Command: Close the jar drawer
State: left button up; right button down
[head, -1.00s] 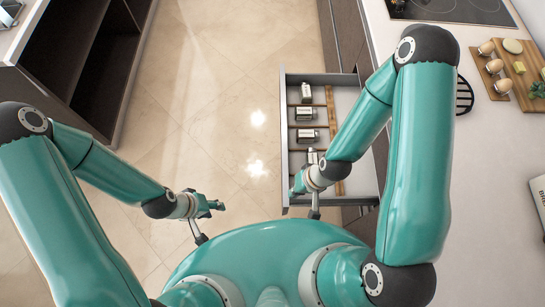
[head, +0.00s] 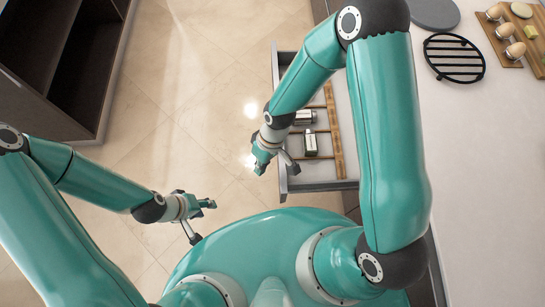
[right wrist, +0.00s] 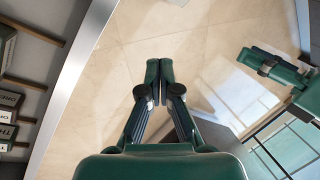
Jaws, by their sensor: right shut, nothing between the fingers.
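The jar drawer (head: 320,186) stands pulled out from the right-hand cabinets in the head view, with its front panel on the left. It holds jars (head: 311,144) between wooden dividers, and my right arm hides part of it. My right gripper (head: 262,168) is just left of the drawer front, outside the drawer. In the right wrist view its fingers (right wrist: 160,68) are together and empty, with the drawer rim (right wrist: 66,95) to their left. My left gripper (head: 208,204) is over the floor, away from the drawer. Its finger opening is unclear.
A dark open cabinet (head: 85,60) is at the upper left. The tiled floor (head: 200,90) between is clear.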

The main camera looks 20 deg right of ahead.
jog(key=w+a+r+n+h+b, duration=0.2)
jog(key=w+r+n+h+b, duration=0.2)
jog(key=w+n+h+b, duration=0.55)
pick_arm(q)
notch_tip(320, 180, down, 18)
jog(key=b, duration=0.5)
pick_arm(e)
jog(key=s+d+f+y, duration=0.2)
jog(key=s+d+f, duration=0.2)
jog(key=d+f, duration=0.3)
jog(key=shift+s+f+t, duration=0.2)
jog(key=shift+f+t, duration=0.1)
jog(key=shift+f, duration=0.45)
pick_arm(q)
jog(key=shift+r, duration=0.1)
